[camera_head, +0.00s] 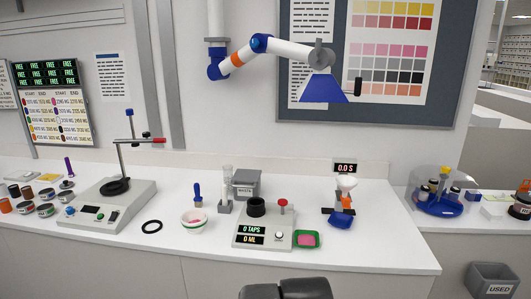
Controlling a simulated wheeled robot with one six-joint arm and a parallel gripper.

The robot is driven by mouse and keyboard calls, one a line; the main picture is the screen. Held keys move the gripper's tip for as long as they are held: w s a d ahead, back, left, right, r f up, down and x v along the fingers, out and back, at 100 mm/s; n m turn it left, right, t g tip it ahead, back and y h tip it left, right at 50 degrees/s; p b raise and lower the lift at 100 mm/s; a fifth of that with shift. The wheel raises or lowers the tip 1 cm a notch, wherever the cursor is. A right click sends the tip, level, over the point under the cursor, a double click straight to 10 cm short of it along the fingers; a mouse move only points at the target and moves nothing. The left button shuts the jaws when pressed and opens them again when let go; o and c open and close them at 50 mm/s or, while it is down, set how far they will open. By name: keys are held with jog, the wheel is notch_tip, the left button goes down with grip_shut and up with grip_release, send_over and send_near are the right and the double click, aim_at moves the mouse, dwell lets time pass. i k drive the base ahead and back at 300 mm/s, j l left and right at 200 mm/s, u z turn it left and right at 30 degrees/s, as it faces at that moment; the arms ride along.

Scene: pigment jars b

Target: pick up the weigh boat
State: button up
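Two small shallow dishes could be the weigh boat, and I cannot tell for sure which one it is. A green square dish (316,240) with pink material in it lies on the bench, just right of the grey tap-counter device. A blue dish (341,222) lies behind it to the right, at the foot of a stand with a white funnel. Nothing holds either dish. A dark part of my own body shows at the bottom edge, in front of the bench. I cannot make out my gripper's fingers.
The counter device (262,233), with a black cup and red knob, borders the green dish. The funnel stand (345,185) rises behind the blue dish. A white bowl (194,226) stands left. A jointed arm with a blue hood (322,88) hangs above. Bench right of the dishes is clear.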

aim_at(304, 238)
jog(key=i+l+u, duration=0.2)
jog(key=l+u, duration=0.15)
jog(key=i+l+u, duration=0.15)
jog(key=l+u, duration=0.2)
jog(key=i+l+u, duration=0.1)
jog(key=l+u, duration=0.6)
jog(key=l, duration=0.15)
